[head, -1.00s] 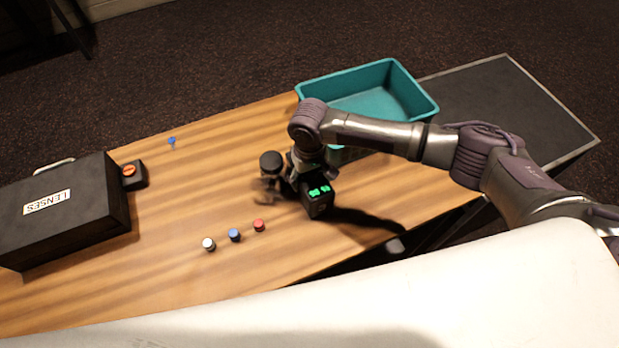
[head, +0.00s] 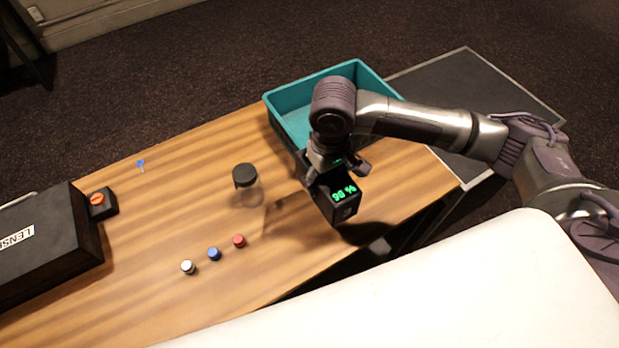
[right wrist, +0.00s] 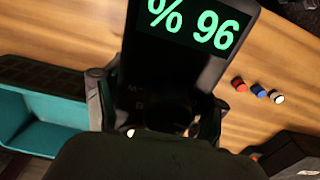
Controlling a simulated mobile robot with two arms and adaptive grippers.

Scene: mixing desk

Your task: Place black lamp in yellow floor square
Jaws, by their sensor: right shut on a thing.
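The black lamp (head: 344,207) is a dark box with a green lit "96 %" readout. My right gripper (head: 336,172) is shut on it, over the right part of the wooden desk. In the right wrist view the lamp (right wrist: 180,55) lies between my two fingers (right wrist: 157,108), readout facing the camera. Its lower part is dark there. I cannot tell exactly how high it is above the desk. No yellow floor square is in view. My left gripper is not in view.
A teal bin (head: 290,112) stands behind my right gripper. A black-lidded clear jar (head: 246,188) stands left of the lamp. White, blue (head: 214,254) and red caps stand in front. A black LENSES case (head: 50,250) is at left. A grey-edged dark panel (head: 480,95) lies beyond the desk.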

